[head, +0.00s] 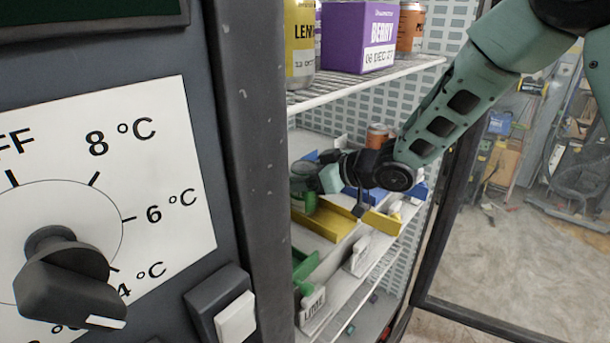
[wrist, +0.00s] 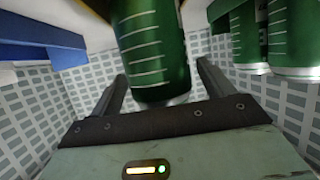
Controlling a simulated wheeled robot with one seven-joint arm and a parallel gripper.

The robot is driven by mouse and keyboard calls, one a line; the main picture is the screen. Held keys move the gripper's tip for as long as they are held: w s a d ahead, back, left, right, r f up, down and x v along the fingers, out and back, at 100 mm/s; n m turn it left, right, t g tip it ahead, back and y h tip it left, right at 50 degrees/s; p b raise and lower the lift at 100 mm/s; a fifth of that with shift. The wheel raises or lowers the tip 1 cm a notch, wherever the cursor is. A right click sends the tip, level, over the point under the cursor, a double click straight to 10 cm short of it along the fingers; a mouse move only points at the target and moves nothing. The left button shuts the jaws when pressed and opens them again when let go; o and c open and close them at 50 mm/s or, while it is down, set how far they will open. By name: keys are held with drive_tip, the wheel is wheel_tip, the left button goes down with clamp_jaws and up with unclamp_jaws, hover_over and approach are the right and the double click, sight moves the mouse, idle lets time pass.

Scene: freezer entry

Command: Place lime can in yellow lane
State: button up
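The lime can is green with pale lines; in the wrist view this lime can (wrist: 150,48) stands between my fingers, its top cut off. In the head view the lime can (head: 304,203) is partly hidden by my gripper (head: 308,178), which is deep inside the cabinet. My gripper (wrist: 162,78) appears shut on the can, its fingertips at either side. The yellow lane (head: 326,223) is on the lower shelf, with a yellow front piece (head: 383,222). The can is at the lane's left end in the head view; whether it touches the lane floor is unclear.
A green lane (head: 304,266) with a lime label (head: 313,303) lies nearer; more green cans (wrist: 290,38) stand right in the wrist view. A blue lane (wrist: 40,42) is at left. The upper shelf (head: 365,80) holds a purple box (head: 358,38). The cabinet's dark frame (head: 250,150) is close.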

drive_tip(key=shift+r, duration=0.1)
drive_tip(key=shift+r, duration=0.15)
drive_tip(key=v, duration=1.2)
drive_tip(key=s+f+m+g+h, duration=0.1)
drive_tip(key=s+f+g+h, duration=0.1)
drive_tip(key=s, duration=0.8)
drive_tip(key=s+f+m+g+h, duration=0.1)
drive_tip(key=s+g+h, duration=0.2)
drive_tip(key=s, duration=0.7)
drive_tip(key=s+f+m+g+h, duration=0.1)
drive_tip(key=s+h, duration=0.4)
drive_tip(key=s, duration=0.5)
drive_tip(key=shift+f+g+b, duration=0.4)
drive_tip(key=shift+f+g, duration=0.4)
drive_tip(key=shift+g, duration=0.1)
drive_tip(key=shift+s, duration=0.1)
